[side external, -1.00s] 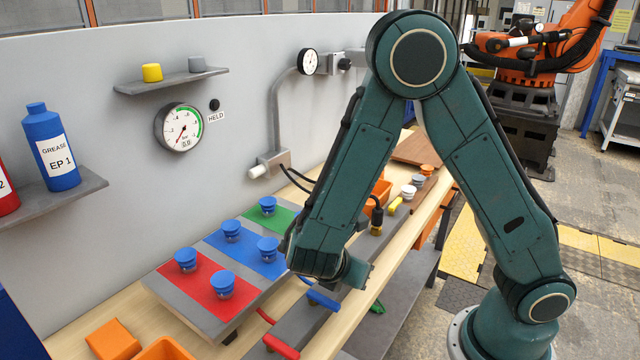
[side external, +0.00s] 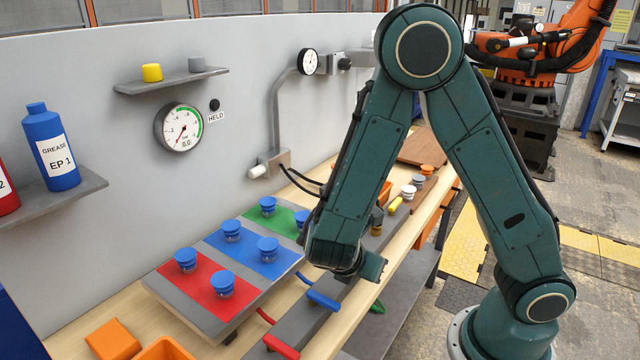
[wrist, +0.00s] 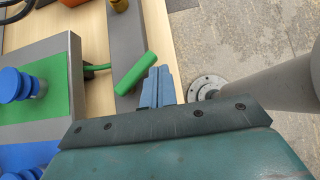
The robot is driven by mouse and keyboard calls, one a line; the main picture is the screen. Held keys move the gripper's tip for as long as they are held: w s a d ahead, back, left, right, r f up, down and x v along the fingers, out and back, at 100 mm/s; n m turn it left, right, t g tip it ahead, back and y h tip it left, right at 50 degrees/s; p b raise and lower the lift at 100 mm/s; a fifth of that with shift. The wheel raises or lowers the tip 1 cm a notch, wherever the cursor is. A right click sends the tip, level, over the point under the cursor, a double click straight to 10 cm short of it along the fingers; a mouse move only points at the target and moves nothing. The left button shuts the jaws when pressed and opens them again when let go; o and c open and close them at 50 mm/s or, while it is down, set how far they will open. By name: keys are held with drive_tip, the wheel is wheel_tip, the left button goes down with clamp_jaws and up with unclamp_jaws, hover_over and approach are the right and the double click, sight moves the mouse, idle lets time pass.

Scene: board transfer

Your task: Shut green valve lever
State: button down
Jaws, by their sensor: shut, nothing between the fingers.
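The green lever (wrist: 137,74) shows in the wrist view, its thick handle lying at a slant over the dark grey strip. Its thin stem runs left toward the green panel (wrist: 45,85). My gripper (wrist: 158,78) has its blue-grey fingers together and empty, just right of the handle's lower end. A touch between them cannot be told. In the side view my wrist hides the fingers and most of the lever area. A small green piece (side external: 377,307) shows below my wrist there; I cannot tell whether it is the lever.
The blue lever (side external: 323,299) and red lever (side external: 282,346) stand along the same strip, nearer the camera. A board (side external: 240,314) with red, blue and green panels carries several blue knobs. A pressure gauge (side external: 180,128) hangs on the wall.

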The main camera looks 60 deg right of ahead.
drive_tip(key=shift+w+d, duration=0.15)
drive_tip(key=shift+d, duration=1.15)
drive_tip(key=shift+w+d+n+t, duration=0.1)
drive_tip(key=shift+d+n+t, duration=0.15)
drive_tip(key=shift+n+t, duration=0.35)
drive_tip(key=shift+w+a, duration=0.1)
drive_tip(key=shift+w, duration=0.05)
drive_tip(key=shift+w+a, duration=0.4)
drive_tip(key=shift+w, duration=0.1)
drive_tip(key=shift+a+r, duration=0.1)
idle(0.4)
drive_tip(key=v, duration=1.3)
drive_tip(key=shift+a+r, duration=0.15)
drive_tip(key=shift+r, duration=0.1)
drive_tip(key=shift+s, duration=0.1)
